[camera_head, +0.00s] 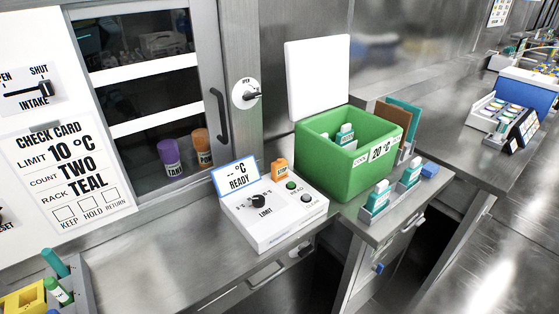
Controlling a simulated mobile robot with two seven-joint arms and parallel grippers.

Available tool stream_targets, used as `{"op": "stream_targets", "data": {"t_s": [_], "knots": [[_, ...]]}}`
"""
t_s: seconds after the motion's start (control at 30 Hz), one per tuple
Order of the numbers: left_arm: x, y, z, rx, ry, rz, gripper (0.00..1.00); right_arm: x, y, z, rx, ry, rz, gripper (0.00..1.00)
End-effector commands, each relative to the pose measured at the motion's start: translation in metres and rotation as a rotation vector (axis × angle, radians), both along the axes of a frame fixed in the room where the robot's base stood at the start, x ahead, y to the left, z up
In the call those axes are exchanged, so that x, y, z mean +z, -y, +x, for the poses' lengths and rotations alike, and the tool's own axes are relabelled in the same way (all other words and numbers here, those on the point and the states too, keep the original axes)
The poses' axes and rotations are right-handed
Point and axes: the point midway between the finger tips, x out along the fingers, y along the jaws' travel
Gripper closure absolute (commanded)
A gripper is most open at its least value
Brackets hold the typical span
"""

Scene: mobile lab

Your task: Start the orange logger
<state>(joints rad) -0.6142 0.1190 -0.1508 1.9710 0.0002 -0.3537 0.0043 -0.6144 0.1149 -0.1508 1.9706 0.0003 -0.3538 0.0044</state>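A small orange block (279,169), which looks like the orange logger, stands upright at the back edge of a white control box (275,228). The button labels are too small to read surely. Neither of my grippers is in view.
A green box (352,181) with its white lid (318,78) open holds teal-labelled vials and shows 20 °C. Teal-capped vials (381,196) stand in front. A check card (65,165) hangs left, reading limit 10 °C, count two, rack teal. Purple (169,157) and orange (202,148) bottles sit behind glass.

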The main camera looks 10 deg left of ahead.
Motion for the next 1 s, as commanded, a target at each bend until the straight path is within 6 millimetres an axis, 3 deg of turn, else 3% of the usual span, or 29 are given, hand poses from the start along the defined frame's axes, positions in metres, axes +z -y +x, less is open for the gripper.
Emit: {"op": "stream_targets", "data": {"t_s": [0.73, 1.0], "knots": [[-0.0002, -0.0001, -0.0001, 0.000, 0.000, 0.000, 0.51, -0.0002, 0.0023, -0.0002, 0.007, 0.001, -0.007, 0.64], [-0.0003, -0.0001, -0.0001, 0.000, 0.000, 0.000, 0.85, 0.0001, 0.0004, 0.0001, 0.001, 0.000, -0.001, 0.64]]}}
